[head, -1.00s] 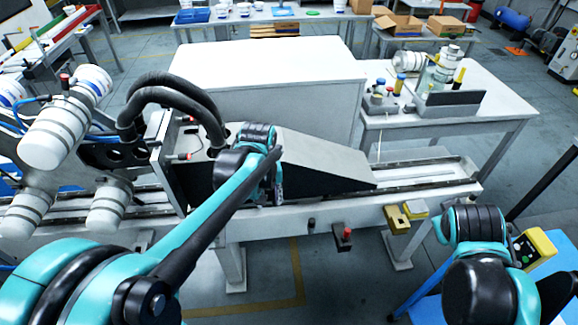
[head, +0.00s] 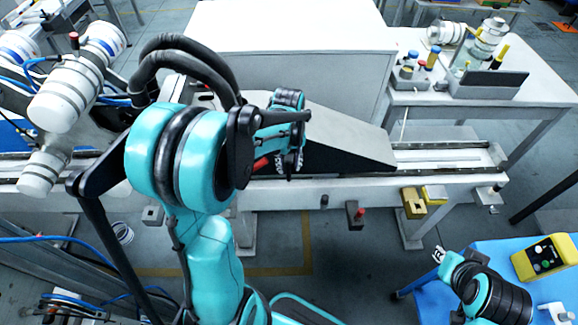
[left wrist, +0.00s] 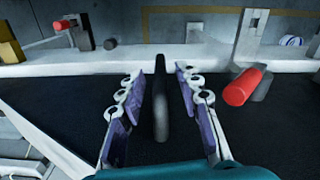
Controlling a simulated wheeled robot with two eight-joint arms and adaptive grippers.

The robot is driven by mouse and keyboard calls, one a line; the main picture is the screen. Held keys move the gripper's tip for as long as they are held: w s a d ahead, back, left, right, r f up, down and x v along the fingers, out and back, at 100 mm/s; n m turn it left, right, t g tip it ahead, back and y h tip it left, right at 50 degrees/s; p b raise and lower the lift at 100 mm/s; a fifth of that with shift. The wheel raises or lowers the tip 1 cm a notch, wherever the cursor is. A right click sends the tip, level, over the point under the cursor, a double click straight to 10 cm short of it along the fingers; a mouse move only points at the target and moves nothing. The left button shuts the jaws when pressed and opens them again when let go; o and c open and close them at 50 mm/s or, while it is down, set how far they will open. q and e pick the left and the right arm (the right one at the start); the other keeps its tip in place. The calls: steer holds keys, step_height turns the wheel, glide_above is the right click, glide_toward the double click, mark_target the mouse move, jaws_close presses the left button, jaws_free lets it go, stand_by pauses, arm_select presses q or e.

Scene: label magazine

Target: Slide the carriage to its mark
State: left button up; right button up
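The carriage (head: 345,138), a dark wedge-shaped body with a grey sloping top, sits on the long rail (head: 440,157). My left gripper (head: 289,158) is at the carriage's near side, partly hidden by my own arm. In the left wrist view my left gripper (left wrist: 160,105) is open, with one finger on each side of a dark upright bar (left wrist: 161,110). Gaps show between the bar and both fingers. A red-capped knob (left wrist: 241,88) is right of the fingers. My right gripper (head: 440,256) is low at the right, apart from the rail; its opening is too small to tell. I cannot identify the mark.
A red-topped block (head: 354,213) and a yellow block (head: 413,203) sit along the rail's front edge. A white table (head: 545,82) with bottles stands behind right. A yellow control box (head: 545,257) lies on a blue surface. The rail right of the carriage looks clear.

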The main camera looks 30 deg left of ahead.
arm_select(q)
steer(key=shift+f, duration=0.2)
jaws_close()
